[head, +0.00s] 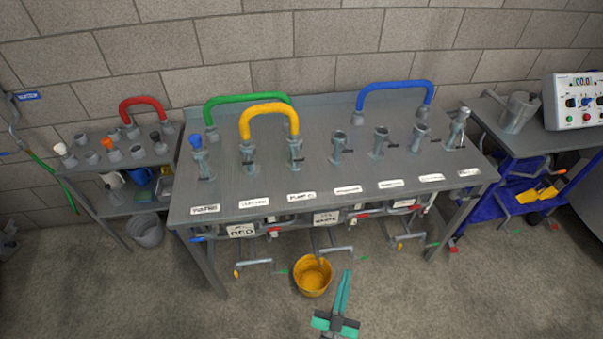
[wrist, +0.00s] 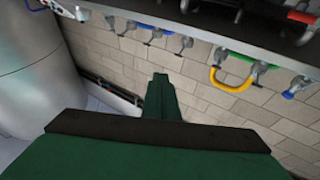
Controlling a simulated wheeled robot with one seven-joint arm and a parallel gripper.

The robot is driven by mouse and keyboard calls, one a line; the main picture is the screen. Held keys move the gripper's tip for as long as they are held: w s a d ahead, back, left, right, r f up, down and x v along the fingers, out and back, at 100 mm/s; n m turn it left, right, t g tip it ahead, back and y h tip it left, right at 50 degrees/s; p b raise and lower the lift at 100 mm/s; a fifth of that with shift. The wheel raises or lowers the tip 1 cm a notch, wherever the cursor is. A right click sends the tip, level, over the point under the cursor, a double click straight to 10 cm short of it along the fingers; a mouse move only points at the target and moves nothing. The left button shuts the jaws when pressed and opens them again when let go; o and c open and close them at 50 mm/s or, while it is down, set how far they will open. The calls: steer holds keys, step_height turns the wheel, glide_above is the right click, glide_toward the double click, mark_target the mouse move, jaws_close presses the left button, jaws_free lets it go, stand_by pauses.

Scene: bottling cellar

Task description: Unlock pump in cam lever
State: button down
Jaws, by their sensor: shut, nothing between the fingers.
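A grey workbench (head: 320,165) carries a row of upright metal couplings with small dark cam levers, each behind a white label. The third label from the left (head: 301,196) seems to begin with "PUMP"; the rest is too small to read. Behind it stands a coupling (head: 294,155) with a dark lever at its side, joined to the right end of the yellow hose (head: 268,108). Whether that lever is locked cannot be told. My gripper (head: 347,275) is low in front of the bench, shut and empty, apart from every coupling. Its closed fingers show in the wrist view (wrist: 160,82).
A yellow bucket (head: 313,277) stands on the floor left of my gripper. Crank handles stick out under the bench front. Green (head: 245,98) and blue (head: 395,88) hoses arch at the back. A side table (head: 110,155) is left, a blue cart (head: 520,185) right.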

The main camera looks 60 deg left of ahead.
steer(key=w+a+r+n+g+y, duration=0.2)
steer(key=a+r+y, duration=0.1)
steer(key=a, duration=0.8)
steer(key=w+a+r+n+g+y, duration=0.2)
steer(key=a+r, duration=0.2)
steer(key=a, duration=0.7)
steer(key=w+a+r+n+g+y, duration=0.2)
steer(key=w+a+r+g+y, duration=0.1)
steer(key=a, duration=0.8)
steer(key=shift+a+r+y, duration=0.25)
steer(key=shift+r+y, duration=0.05)
steer(key=shift+r, duration=0.55)
steer(key=shift+a+r, duration=0.2)
steer(key=shift+a, duration=0.1)
steer(key=shift+w+r, duration=0.1)
steer(key=shift+r, duration=0.05)
